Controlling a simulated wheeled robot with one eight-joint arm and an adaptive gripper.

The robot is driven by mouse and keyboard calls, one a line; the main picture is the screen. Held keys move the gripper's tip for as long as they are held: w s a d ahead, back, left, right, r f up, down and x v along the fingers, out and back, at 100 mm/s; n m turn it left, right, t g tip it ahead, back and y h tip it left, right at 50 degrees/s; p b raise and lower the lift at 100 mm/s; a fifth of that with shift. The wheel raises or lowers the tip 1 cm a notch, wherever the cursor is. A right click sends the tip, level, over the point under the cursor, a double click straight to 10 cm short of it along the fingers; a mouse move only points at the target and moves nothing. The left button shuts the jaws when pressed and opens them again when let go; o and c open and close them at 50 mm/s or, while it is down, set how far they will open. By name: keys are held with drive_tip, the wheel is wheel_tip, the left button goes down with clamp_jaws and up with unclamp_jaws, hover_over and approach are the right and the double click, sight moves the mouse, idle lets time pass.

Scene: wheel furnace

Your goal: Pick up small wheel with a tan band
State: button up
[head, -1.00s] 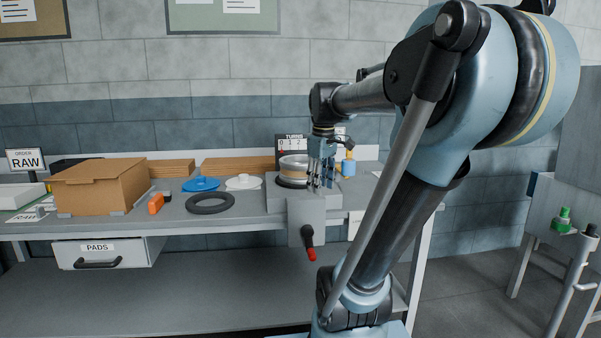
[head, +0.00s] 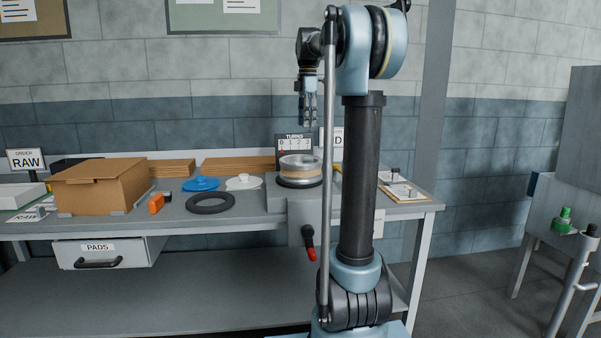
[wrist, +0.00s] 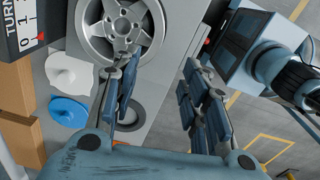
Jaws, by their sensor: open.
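The small silver wheel (head: 300,165) with a tan band lies flat on a dark ring on the grey fixture of the bench. In the wrist view its spoked face (wrist: 122,24) shows at the top, cut off by the frame edge. My gripper (head: 307,122) hangs pointing down above the wheel, apart from it. In the wrist view the fingers of my gripper (wrist: 162,66) are spread with nothing between them; the left finger overlaps the wheel's lower edge in the picture.
A turns counter (head: 295,143) stands right behind the wheel. A red-handled crank (head: 309,242) hangs at the fixture's front. To the left are a black ring (head: 210,203), white disc (head: 243,182), blue disc (head: 201,184), orange item (head: 156,203) and cardboard box (head: 100,186). My arm hides bench to the right.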

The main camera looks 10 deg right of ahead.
hover_over(301, 169)
drive_tip(key=d, duration=0.2)
drive_tip(key=f, duration=0.8)
drive_tip(key=w+f, duration=0.1)
drive_tip(key=f, duration=0.3)
drive_tip(key=shift+d, duration=0.15)
drive_tip(key=shift+w+f, duration=0.1)
drive_tip(key=shift+f, duration=2.55)
drive_tip(key=shift+c, duration=0.6)
drive_tip(key=shift+r, duration=0.1)
clamp_jaws()
